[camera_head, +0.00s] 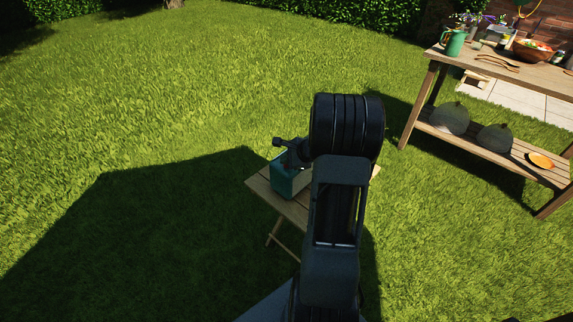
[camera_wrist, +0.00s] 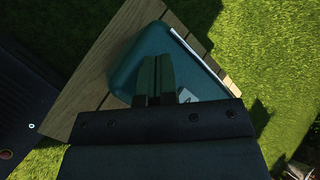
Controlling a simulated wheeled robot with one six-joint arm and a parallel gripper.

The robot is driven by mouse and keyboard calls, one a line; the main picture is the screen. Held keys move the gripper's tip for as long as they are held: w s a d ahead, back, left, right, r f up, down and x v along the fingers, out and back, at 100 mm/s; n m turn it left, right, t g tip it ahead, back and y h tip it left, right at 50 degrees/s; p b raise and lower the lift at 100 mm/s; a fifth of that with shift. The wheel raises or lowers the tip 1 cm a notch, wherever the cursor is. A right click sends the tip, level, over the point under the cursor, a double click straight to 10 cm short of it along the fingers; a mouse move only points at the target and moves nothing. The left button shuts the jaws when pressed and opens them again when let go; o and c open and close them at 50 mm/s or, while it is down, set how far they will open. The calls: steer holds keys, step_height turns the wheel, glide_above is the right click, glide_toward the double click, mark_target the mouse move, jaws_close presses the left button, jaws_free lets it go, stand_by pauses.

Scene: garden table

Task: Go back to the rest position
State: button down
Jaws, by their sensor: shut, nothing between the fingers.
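My arm rises in the middle of the head view and hides much of what is behind it. My gripper shows in the wrist view (camera_wrist: 156,76), with its two fingers together and nothing between them. It is over a dark teal container (camera_wrist: 128,52), which stands on a small wooden table (camera_wrist: 88,92). In the head view the teal container (camera_head: 284,180) shows just left of my arm, on the small table (camera_head: 262,186). I cannot tell how far the fingertips are from the container.
A wooden garden table (camera_head: 484,64) stands at the right, with a green jug (camera_head: 454,43) and a bowl (camera_head: 532,52) on top. Its lower shelf (camera_head: 470,142) holds two dark domed things and an orange piece (camera_head: 541,160). Open grass (camera_head: 130,110) lies to the left.

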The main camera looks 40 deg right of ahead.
steer(key=shift+r, duration=0.45)
steer(key=shift+r+p, duration=0.1)
steer(key=shift+p, duration=0.2)
steer(key=shift+r+p, duration=2.15)
steer(key=shift+r, duration=0.8)
